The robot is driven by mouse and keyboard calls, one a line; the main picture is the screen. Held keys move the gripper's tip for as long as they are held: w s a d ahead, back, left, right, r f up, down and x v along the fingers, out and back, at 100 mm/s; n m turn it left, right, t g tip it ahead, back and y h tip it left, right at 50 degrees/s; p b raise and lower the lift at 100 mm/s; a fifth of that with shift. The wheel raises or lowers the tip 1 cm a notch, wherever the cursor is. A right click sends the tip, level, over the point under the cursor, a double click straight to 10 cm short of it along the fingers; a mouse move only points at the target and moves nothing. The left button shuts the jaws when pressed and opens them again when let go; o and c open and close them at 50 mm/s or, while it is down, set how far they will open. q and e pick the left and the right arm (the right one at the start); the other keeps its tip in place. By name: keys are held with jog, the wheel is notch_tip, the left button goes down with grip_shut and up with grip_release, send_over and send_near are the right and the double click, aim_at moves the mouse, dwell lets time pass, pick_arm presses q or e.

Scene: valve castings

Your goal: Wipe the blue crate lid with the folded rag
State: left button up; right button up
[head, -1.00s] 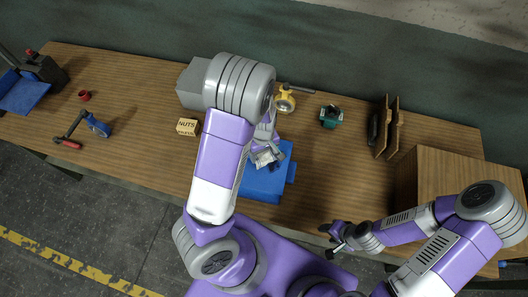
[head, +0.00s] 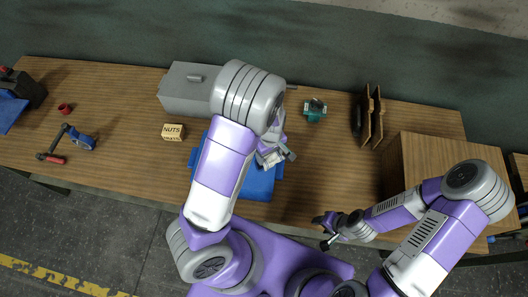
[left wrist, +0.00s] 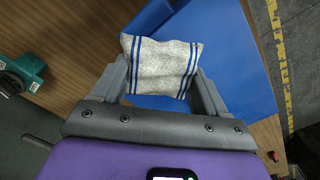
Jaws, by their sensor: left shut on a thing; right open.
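The blue crate lid (head: 258,186) lies on the wooden table in front of my base, its middle partly covered by my left arm. It also fills the upper right of the left wrist view (left wrist: 235,65). My left gripper (head: 274,155) is over the lid's right side, shut on the folded rag (left wrist: 160,66), which is pale grey with blue stripes. I cannot tell whether the rag touches the lid. My right gripper (head: 324,230) is open and empty by the table's front edge, to the right of the lid.
A grey toolbox (head: 187,94) and a nuts box (head: 173,132) stand left of my left arm. A teal valve (head: 315,110) is behind the lid, to the right. A wooden rack (head: 371,115) and a large wooden box (head: 440,165) stand at right. Table right of the lid is clear.

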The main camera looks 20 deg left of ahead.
pick_arm(q)
jog(key=shift+s+a+r, duration=0.1)
jog(key=shift+s+a, duration=0.2)
jog(key=shift+a, duration=0.85)
jog(key=shift+s+a+r, duration=0.1)
jog(key=shift+s+a, duration=0.25)
jog(key=shift+a, duration=0.8)
jog(key=shift+s+a+r, duration=0.1)
jog(key=shift+s+a, duration=0.2)
jog(key=shift+a, duration=0.85)
notch_tip(320, 180, up, 6)
jog(key=shift+r, duration=0.1)
notch_tip(320, 180, up, 3)
jog(key=shift+f, duration=0.1)
